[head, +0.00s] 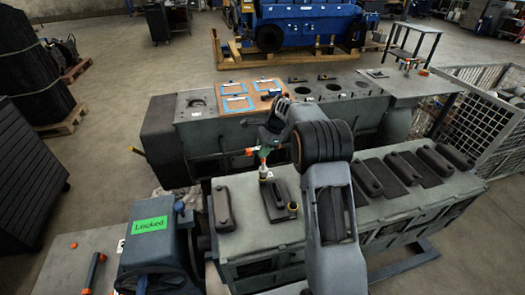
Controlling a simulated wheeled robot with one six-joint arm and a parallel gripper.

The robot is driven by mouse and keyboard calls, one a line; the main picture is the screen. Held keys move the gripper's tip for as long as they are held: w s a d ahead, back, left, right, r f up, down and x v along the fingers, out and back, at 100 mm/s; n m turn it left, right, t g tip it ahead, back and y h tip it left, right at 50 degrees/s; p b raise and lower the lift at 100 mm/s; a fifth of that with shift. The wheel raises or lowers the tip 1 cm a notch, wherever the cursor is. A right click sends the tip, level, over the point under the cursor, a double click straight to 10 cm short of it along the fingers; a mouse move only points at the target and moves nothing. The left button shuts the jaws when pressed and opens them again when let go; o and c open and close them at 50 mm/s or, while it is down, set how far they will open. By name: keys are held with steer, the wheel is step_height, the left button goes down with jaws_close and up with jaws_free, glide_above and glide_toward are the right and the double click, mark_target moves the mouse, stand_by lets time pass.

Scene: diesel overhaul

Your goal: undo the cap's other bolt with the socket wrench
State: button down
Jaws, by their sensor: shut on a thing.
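My gripper (270,142) is at the end of my folded arm, above the near grey engine block (257,228). It appears shut on a tool with an orange end and a green part, which I take for the socket wrench (250,152). The fingers are small and partly hidden by my arm. Below it, a dark cap-like piece (278,205) lies on the block's top, with a small yellow-topped part (292,207) on it. A white and red upright part (263,172) stands between tool and block. The bolt itself is too small to tell, and so is any contact with it.
Another dark piece (222,210) lies to the left, and several more line the block's right side. A blue housing with a green "Locked" sign (149,225) stands at the front left. Behind is a second grey block (210,115). A wire crate (490,130) stands right.

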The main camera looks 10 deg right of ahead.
steer(key=m+t, duration=0.1)
steer(key=m, duration=0.2)
steer(key=m+t, duration=0.1)
steer(key=m, duration=0.2)
steer(key=shift+r+t+p, duration=0.15)
steer(key=shift+t+p, duration=0.15)
steer(key=shift+p, duration=0.05)
steer(key=shift+w+a+m+t+h, duration=0.1)
steer(key=shift+m+t+h, duration=0.3)
steer(key=shift+m, duration=0.8)
steer(key=m, duration=0.2)
steer(key=m+t+h, duration=0.1)
steer(key=m, duration=0.1)
steer(key=shift+m+h, duration=0.3)
steer(key=shift+f, duration=0.3)
